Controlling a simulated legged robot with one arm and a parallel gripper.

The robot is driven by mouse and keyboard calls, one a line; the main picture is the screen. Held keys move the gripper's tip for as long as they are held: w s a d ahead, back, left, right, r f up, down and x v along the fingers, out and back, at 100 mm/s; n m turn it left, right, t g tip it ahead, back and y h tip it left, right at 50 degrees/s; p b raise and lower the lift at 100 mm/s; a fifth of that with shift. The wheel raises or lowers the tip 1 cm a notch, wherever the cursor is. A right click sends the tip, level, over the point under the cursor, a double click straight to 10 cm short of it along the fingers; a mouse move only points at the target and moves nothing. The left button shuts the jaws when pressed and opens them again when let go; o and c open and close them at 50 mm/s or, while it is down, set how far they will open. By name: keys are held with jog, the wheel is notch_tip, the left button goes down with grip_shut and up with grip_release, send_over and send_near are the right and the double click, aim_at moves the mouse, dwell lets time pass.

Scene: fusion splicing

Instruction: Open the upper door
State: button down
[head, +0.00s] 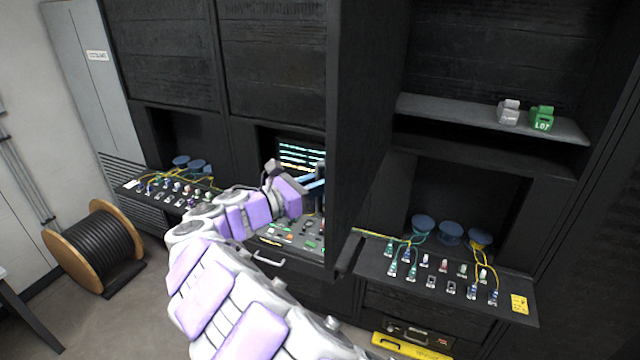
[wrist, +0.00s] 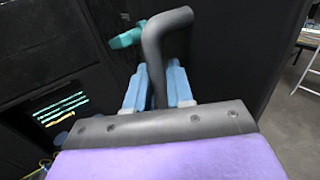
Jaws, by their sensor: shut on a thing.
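The upper door (head: 362,100) is a tall black panel in the head view. It stands swung out from the cabinet, and the compartment to its right is exposed. My gripper (head: 318,184) is at the left face of the door, near its lower part. In the wrist view my blue fingers (wrist: 157,88) are shut around a grey bent handle (wrist: 170,32) on the black door panel (wrist: 225,50). In the head view the handle is hidden. A teal piece (wrist: 128,38) sits by the handle.
The open compartment holds a shelf (head: 440,112) with a grey block (head: 508,112) and a green block (head: 542,118). Below is a connector tray (head: 375,265) with cables. A lit screen (head: 300,157) is behind my gripper. A cable spool (head: 95,248) stands on the floor at left.

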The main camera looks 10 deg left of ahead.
jog(key=shift+w+a, duration=0.1)
jog(key=shift+a, duration=0.05)
jog(key=c, duration=1.3)
grip_release()
jog(key=shift+o, duration=0.7)
jog(key=shift+d, duration=0.35)
jog(key=shift+a, duration=0.1)
jog(key=b+v, duration=0.2)
jog(key=v, duration=1.5)
